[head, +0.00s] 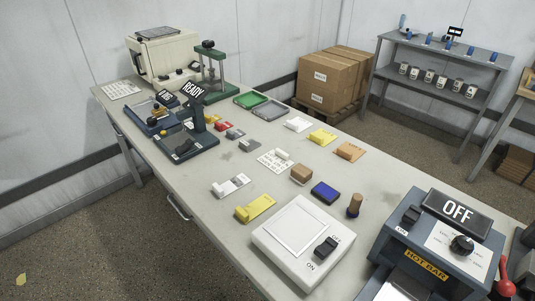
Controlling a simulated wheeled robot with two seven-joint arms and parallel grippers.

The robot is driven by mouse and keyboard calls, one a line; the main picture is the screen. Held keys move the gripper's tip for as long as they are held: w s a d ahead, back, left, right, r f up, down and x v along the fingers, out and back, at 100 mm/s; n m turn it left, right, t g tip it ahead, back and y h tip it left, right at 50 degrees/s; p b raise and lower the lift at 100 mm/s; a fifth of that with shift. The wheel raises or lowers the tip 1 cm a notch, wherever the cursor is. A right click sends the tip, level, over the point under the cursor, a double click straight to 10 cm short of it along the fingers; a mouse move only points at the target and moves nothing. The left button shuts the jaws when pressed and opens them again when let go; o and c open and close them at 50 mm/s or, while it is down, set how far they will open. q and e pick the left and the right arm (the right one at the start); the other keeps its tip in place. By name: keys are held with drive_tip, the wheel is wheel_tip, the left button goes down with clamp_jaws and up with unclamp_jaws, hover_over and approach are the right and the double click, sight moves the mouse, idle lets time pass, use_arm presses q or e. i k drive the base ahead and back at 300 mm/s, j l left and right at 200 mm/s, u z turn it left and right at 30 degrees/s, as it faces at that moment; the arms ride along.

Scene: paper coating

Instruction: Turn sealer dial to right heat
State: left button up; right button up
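The sealer (388,243) is a dark blue-grey box at the lower right, partly cut off by the picture's edge. Its black dial (462,245) sits on a white label plate; the heat markings are too small to read, and I cannot tell which one the dial points to. A black display (457,207) above the dial reads OFF. A black switch (411,215) stands left of the dial. A yellow HOT BAR label (425,264) is on the front. Neither of my grippers is in view.
A white box with a black ON/OFF rocker (326,247) stands left of the sealer. A red-knobbed lever (506,288) is at the right edge. Small blocks, cards and trays lie across the long table (205,205). A READY sign (193,91) stands farther back.

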sight(463, 245)
drive_tip(key=z, duration=1.4)
